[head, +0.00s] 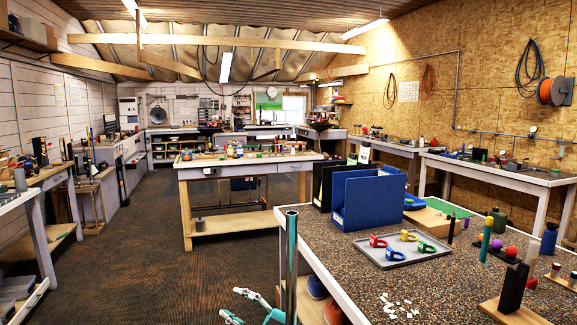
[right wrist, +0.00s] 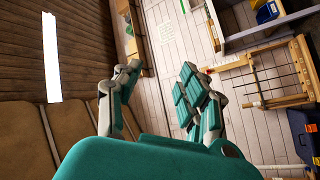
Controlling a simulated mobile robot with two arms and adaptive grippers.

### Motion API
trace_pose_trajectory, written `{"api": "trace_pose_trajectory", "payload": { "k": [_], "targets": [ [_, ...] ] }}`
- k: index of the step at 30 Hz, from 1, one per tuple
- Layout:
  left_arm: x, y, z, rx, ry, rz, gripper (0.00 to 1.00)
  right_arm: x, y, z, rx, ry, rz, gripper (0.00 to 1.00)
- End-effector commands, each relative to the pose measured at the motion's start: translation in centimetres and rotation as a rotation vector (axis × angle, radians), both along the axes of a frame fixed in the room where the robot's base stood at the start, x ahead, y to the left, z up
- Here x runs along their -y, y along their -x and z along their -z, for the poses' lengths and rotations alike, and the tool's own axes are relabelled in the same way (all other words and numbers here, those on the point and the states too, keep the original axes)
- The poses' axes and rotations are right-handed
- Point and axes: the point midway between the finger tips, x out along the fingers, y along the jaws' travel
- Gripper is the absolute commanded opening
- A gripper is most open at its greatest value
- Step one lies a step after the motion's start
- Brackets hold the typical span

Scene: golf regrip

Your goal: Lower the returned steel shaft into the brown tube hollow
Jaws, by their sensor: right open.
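An upright, slim steel-grey tube (head: 291,265) with a teal strip along one side and a round top end stands at the near edge of the speckled table in the head view. I cannot tell for sure that it is the steel shaft; its lower end is out of frame. I cannot pick out the brown tube hollow. My right gripper (head: 232,303) is just left of the grey tube, low in the head view. In the right wrist view its fingers (right wrist: 159,72) are spread, with nothing between them. My left gripper is not in view.
The speckled table (head: 350,265) holds a blue bin (head: 368,203), a grey tray (head: 386,257) with several coloured rings, small white pieces (head: 397,306) and a dark block on a wooden base (head: 514,288). A wooden workbench (head: 250,168) stands farther back.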

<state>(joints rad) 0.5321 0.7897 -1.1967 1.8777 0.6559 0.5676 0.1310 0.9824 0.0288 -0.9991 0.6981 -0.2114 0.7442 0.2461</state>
Motion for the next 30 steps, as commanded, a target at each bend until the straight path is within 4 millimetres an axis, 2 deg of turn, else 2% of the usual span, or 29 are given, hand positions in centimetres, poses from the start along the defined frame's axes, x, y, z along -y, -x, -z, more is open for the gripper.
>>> {"api": "trace_pose_trajectory", "payload": {
  "k": [1,6,9,14,19,23,30],
  "targets": [
    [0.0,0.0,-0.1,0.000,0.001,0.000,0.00,-1.1,0.6,-3.2,0.072,0.017,-0.060,0.41],
    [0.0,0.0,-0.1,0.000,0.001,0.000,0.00,-4.4,4.5,-12.1,0.308,0.109,-0.291,0.41],
    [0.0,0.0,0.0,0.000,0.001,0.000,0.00,-5.7,7.5,-16.4,0.443,0.200,-0.435,0.41],
    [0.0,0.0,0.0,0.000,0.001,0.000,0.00,-6.2,12.1,-21.3,0.625,0.392,-0.646,0.41],
    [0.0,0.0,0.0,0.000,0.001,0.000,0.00,-4.8,16.2,-24.9,0.765,0.656,-0.833,0.41],
    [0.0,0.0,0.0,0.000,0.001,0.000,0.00,-2.6,18.5,-27.3,0.824,0.892,-0.940,0.41],
    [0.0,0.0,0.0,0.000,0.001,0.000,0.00,3.6,21.9,-32.7,0.820,1.362,-1.027,0.41]
  ]
}}
